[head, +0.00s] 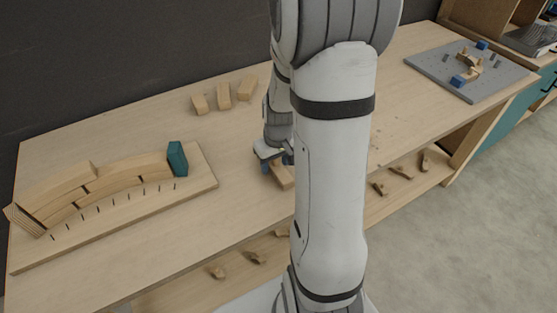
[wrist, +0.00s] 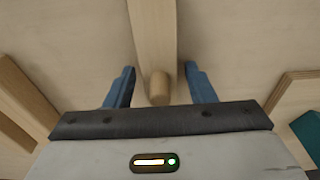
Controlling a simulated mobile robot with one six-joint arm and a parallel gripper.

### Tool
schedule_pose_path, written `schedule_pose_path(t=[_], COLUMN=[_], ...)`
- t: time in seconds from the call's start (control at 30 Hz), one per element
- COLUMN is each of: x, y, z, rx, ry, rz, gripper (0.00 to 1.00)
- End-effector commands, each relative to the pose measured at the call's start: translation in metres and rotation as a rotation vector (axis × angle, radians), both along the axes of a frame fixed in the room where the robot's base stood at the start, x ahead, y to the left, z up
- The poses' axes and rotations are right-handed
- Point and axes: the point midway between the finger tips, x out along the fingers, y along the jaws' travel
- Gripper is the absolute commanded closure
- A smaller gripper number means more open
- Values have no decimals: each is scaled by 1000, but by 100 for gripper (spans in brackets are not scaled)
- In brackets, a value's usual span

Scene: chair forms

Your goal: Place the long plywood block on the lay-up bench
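A long pale plywood block (wrist: 152,35) runs away from me between my fingers in the wrist view. In the head view part of a wooden block (head: 284,178) shows under my gripper (head: 277,162), the rest hidden by my arm. My gripper (wrist: 160,75) is open, its blue fingers on either side of the block with a gap at each side. The wooden bench top (head: 240,210) lies beneath.
A board (head: 205,178) at the left bears curved stacked wood strips (head: 110,180) and a teal block (head: 177,158). Several small wooden blocks (head: 224,95) lie at the back. A grey plate (head: 432,72) with blue clamps is at the far right. Offcuts lie on the lower shelf.

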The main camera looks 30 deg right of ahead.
Motion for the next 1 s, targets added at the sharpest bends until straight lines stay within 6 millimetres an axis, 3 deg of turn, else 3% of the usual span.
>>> schedule_pose_path(t=[0.4,0.8,1.0], x=[0,-9,-13], y=[0,0,0], z=[9,89,115], rx=[-1,-2,-1], ry=[-4,-6,-2], rz=[1,1,2], gripper=[47,47,47])
